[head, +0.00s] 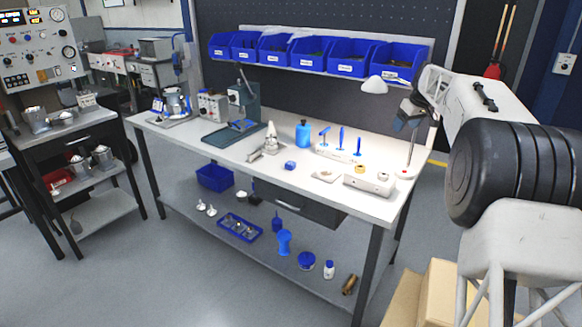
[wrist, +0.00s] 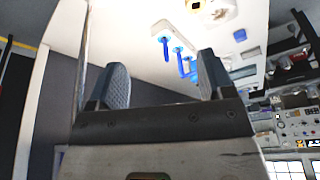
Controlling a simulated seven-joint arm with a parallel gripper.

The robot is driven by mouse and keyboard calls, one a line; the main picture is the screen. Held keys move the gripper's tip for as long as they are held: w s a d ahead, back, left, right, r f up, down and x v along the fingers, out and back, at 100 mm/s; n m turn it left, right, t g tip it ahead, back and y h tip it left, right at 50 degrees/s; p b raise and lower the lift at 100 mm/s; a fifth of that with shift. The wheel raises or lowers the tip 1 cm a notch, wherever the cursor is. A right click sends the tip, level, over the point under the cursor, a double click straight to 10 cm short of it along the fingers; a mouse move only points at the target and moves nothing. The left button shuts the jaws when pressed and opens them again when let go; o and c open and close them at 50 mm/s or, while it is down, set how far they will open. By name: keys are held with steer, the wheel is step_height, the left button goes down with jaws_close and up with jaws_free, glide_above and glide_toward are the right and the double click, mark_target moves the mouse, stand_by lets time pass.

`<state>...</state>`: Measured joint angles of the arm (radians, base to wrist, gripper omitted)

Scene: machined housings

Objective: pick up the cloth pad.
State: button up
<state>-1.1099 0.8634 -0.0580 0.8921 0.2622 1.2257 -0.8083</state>
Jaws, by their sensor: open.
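The cloth pad (head: 326,175) is a small, pale beige, flat piece. It lies on the white workbench top (head: 225,150) near the front edge, left of a white block. In the wrist view, a pale patch at the top edge (wrist: 221,13) appears to be the pad, but it is too small to be sure. My gripper (head: 401,124) is above the right end of the bench, up and to the right of the pad and well apart from it. In the wrist view its two fingers (wrist: 161,75) are spread apart with nothing between them.
A desk lamp (head: 374,86) stands at the bench's right end, close to my gripper. Blue bins (head: 320,55) hang behind.

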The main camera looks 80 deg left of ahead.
steer(key=s+a+f+n+g, duration=0.1)
steer(key=s+a+f+n, duration=0.1)
steer(key=s+a+f, duration=0.45)
steer(key=s+a+f+n, duration=0.1)
steer(key=s+a+f, duration=0.2)
steer(key=s+a, duration=0.55)
steer(key=n+g, duration=0.1)
steer(key=n, duration=0.2)
glide_toward(292, 163)
steer(key=shift+a+x, duration=0.2)
steer(key=shift+x, duration=0.85)
steer(key=shift+h, duration=0.3)
steer(key=shift+x, duration=1.15)
steer(key=shift+f, duration=0.15)
steer(key=shift+x, duration=2.5)
